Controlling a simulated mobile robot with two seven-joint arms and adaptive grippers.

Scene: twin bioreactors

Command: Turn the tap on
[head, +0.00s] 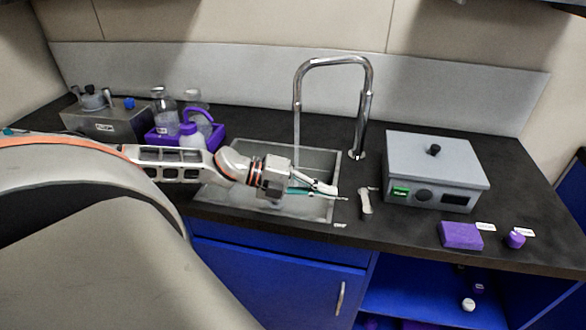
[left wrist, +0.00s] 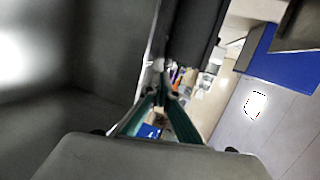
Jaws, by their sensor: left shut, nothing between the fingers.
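The chrome tap (head: 366,105) stands upright behind the sink, its arched spout reaching left over the basin. A thin line runs down from the spout; I cannot tell whether it is water or metal. A small pale lever-like piece (head: 366,201) is on the counter right of the sink; I cannot tell whether it belongs to the tap. My left gripper (head: 338,193) is shut and empty over the sink's right front part, tips just left of that piece, seemingly apart. Its green fingers (left wrist: 163,98) meet in the left wrist view. My right gripper is out of view.
The sink (head: 318,160) lies under my left arm. A grey lidded box (head: 437,165) stands to the right, with a purple block (head: 461,235) in front of it. A purple rack (head: 160,138) with bottles and a metal bath (head: 125,122) stand at left.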

